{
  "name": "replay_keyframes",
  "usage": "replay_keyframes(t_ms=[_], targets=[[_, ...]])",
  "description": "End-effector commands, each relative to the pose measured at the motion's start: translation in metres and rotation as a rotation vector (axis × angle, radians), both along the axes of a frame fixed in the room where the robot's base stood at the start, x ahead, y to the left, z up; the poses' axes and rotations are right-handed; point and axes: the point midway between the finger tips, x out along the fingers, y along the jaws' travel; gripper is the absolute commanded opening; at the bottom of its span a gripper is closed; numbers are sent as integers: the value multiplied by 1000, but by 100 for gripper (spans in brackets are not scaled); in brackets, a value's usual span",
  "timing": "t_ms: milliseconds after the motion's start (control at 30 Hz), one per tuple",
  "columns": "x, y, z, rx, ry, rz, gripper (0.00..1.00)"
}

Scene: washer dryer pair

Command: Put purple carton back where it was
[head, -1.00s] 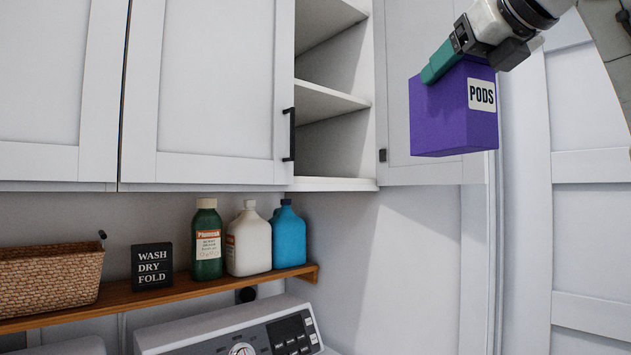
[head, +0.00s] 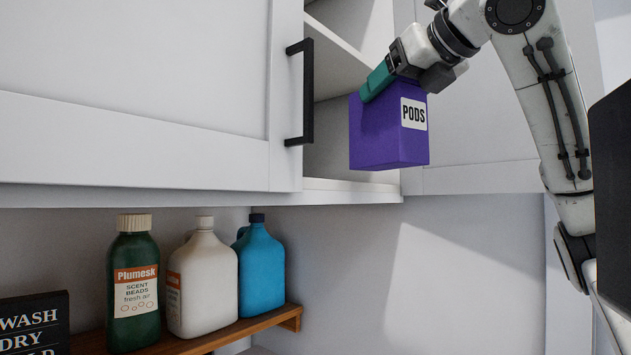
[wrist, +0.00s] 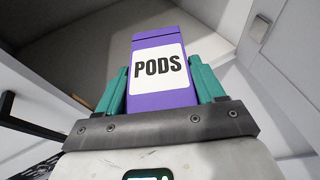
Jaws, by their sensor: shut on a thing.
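The purple carton (head: 375,138), with a white PODS label, is held upright by my gripper (head: 378,80). In the wrist view the purple carton (wrist: 158,50) sits between the two teal fingers of my gripper (wrist: 160,90), which are shut on its sides. In the head view it hangs in front of the open cabinet (head: 335,186), covering part of the opening. In the wrist view an empty-looking shelf space lies beyond the carton. Whether the carton is past the cabinet's front edge cannot be told.
A closed white door (head: 150,90) with a black handle (head: 300,92) borders the opening on the left. An open door (head: 480,130) stands on the right. Below, a wooden shelf (head: 245,330) holds a green bottle (head: 133,285), a white jug (head: 203,280) and a blue jug (head: 261,270).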

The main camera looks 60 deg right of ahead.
Motion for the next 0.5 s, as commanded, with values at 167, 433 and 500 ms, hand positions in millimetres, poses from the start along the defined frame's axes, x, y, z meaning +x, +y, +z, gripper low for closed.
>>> replay_keyframes(t_ms=[167,433,500], targets=[[20,-14,3,2,1,1,0],[73,-52,4,2,1,2,0],[85,-61,4,2,0,0,0]])
